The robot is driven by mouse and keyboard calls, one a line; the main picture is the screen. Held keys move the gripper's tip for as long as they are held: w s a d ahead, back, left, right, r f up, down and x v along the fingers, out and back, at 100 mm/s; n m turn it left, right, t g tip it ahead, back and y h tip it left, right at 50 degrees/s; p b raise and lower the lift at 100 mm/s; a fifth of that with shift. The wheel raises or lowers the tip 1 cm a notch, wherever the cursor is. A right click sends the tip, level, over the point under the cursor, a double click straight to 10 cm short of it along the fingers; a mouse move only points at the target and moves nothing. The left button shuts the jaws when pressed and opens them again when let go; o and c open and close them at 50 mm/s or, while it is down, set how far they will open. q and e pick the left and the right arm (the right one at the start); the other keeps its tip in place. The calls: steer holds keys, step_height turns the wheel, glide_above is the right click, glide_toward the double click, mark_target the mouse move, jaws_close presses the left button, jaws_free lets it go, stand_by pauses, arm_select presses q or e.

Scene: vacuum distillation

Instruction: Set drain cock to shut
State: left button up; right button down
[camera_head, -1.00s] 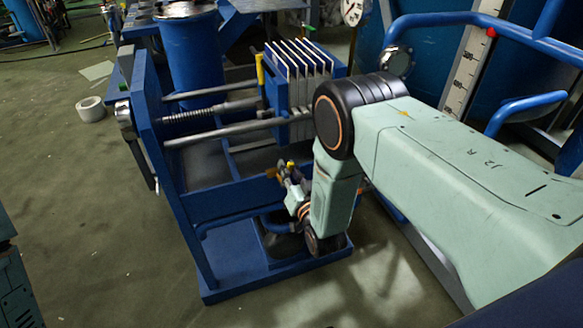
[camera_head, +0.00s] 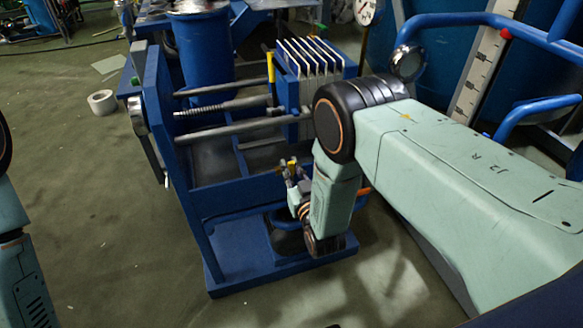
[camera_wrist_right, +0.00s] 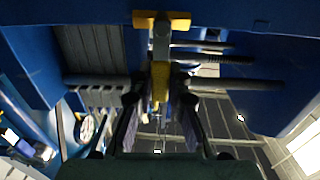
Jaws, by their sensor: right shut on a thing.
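The drain cock shows in the right wrist view as a grey body with a yellow crosspiece (camera_wrist_right: 178,21) at the top and a yellow lever (camera_wrist_right: 160,78) hanging between my fingers. In the head view only a small yellow bit of the drain cock (camera_head: 292,164) shows, low on the blue press frame. My right gripper (camera_head: 291,174) is at it, shut on the lever; its two dark fingers (camera_wrist_right: 160,108) stand either side of the lever in the wrist view. The exact contact is dark and partly hidden. My left gripper is out of view.
The blue press frame (camera_head: 180,165) with grey rods and white plates (camera_head: 316,58) surrounds the cock. A blue vessel (camera_head: 206,55) stands behind. Blue rails (camera_head: 480,20) and a gauge (camera_head: 367,10) are at right. A tape roll (camera_head: 102,101) lies on open floor at left.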

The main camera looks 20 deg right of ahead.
steer(key=shift+a, duration=0.1)
steer(key=c, duration=1.3)
jaws_free()
steer(key=shift+s, duration=0.1)
steer(key=s, duration=1.2)
steer(key=shift+d, duration=0.25)
steer(key=shift+w, duration=0.1)
